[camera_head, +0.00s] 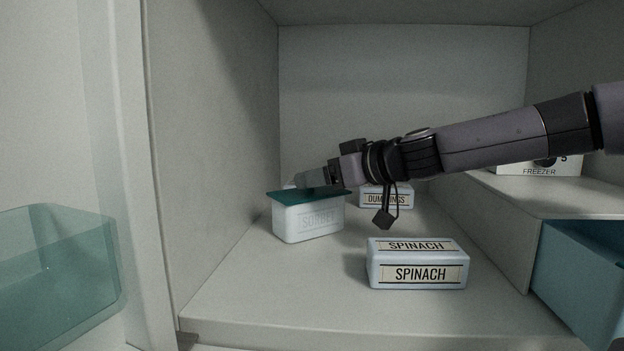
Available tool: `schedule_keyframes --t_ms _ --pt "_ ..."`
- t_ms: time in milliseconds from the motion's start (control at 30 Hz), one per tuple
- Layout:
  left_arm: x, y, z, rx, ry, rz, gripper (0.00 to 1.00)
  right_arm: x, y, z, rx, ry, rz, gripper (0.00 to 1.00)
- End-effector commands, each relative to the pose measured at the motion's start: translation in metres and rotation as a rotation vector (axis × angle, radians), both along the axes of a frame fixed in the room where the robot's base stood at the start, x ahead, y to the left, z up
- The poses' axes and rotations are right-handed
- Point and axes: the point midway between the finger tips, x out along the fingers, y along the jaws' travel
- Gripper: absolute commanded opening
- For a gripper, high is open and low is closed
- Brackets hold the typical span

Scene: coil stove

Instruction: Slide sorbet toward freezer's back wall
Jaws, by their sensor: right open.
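The sorbet (310,222) is a white tub with a dark green lid and faint SORBET lettering. It stands upright on the freezer floor near the left wall. The freezer's back wall (400,90) is pale grey, with bare floor between it and the tub. My right arm reaches in from the right. My right gripper (308,180) is open, with its fingers at the tub's lid. I cannot tell whether they touch the lid or hover just above it. My left gripper does not show.
A box marked DUMPLINGS (386,198) stands behind and right of the tub, partly hidden by my arm. A box marked SPINACH (418,264) lies in front, to the right. A raised ledge (560,195) bounds the right side. A clear door bin (60,275) is at left.

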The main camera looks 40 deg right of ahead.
Motion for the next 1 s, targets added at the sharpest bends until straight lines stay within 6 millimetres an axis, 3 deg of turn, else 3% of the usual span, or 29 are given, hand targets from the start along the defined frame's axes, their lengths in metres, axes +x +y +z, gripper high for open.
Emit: schedule_keyframes --t_ms 333,1000 --pt "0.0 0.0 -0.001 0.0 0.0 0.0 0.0 -0.033 -0.003 0.01 -0.001 -0.001 -0.001 0.68" --pt "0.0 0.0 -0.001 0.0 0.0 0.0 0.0 -0.037 -0.003 0.011 0.001 0.0 0.0 0.68"
